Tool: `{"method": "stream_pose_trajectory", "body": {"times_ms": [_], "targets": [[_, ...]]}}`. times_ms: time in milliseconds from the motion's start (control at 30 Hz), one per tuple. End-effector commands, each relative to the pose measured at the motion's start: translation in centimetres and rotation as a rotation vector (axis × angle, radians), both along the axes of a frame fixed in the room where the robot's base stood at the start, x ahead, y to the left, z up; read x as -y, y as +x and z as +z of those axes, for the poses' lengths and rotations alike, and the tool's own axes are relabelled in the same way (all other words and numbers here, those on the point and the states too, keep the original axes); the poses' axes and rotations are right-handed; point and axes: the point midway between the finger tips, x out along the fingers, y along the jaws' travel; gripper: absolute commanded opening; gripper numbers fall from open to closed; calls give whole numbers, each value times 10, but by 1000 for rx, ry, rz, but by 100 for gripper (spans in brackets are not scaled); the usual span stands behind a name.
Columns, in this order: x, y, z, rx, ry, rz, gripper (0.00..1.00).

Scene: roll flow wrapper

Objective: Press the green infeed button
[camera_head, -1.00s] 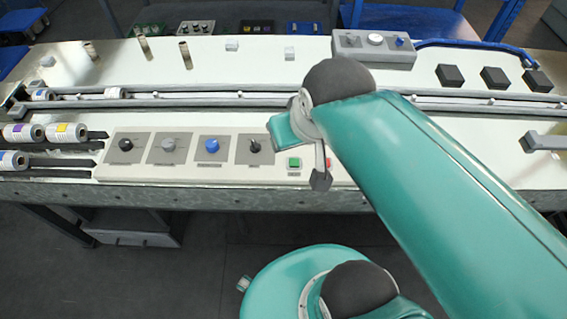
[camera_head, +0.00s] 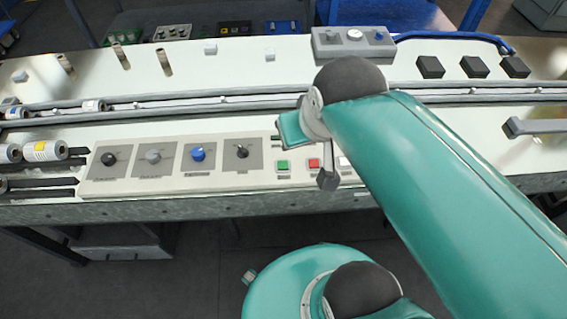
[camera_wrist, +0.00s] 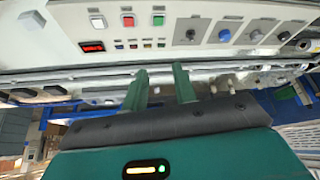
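The green button (camera_head: 283,167) is a small square push button on the right part of the pale control panel (camera_head: 215,183). It also shows near the top of the wrist view (camera_wrist: 158,20), with nothing in front of it. A red button (camera_head: 314,164) and a white button (camera_head: 344,161) sit to its right. My gripper (camera_wrist: 160,74) shows in the wrist view as two green fingers set apart with nothing between them. The fingers appear below the green button in that picture, apart from it. In the head view my arm's end is close to the buttons; the fingers cannot be made out clearly.
Several knobs, including a blue one (camera_head: 198,154), line the panel left of the buttons. Printed rolls (camera_head: 42,150) lie at the far left. A rail (camera_head: 200,103) runs behind the panel. A grey box with dials (camera_head: 352,48) and black blocks (camera_head: 473,67) stand farther back.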

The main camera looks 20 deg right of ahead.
Motion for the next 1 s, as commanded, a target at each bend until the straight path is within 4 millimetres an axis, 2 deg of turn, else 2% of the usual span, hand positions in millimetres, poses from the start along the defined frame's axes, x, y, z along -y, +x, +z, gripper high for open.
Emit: {"method": "stream_pose_trajectory", "body": {"times_ms": [33,133,1000], "targets": [[0,0,0,0,0,0,18],[0,0,0,0,0,0,0],[0,0,0,0,0,0,0]]}}
